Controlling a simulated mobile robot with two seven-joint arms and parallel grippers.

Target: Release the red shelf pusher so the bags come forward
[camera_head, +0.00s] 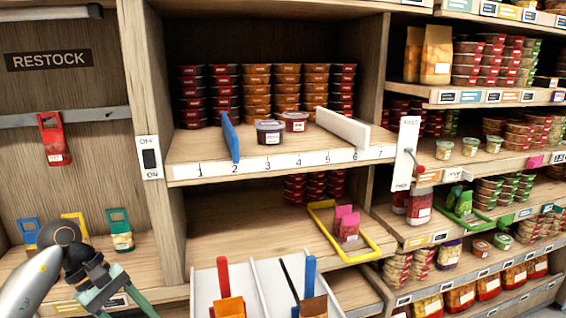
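The red pusher (223,275) is an upright red paddle in the left compartment of a white tray (262,277) at the bottom centre. An orange-brown bag (229,308) stands in front of it, partly cut off by the lower edge. My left gripper (125,301) is at the lower left, well left of the red pusher and apart from it. Its greenish fingers look spread, with nothing seen between them, though the tips are partly cut off. My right gripper is not in view.
A blue pusher (309,276) and a thin black rod (289,279) stand in the right compartment with a brown bag (314,306). A wooden post (165,215) stands between my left gripper and the tray. Hanging packs (54,140) and the numbered shelf (210,152) are above.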

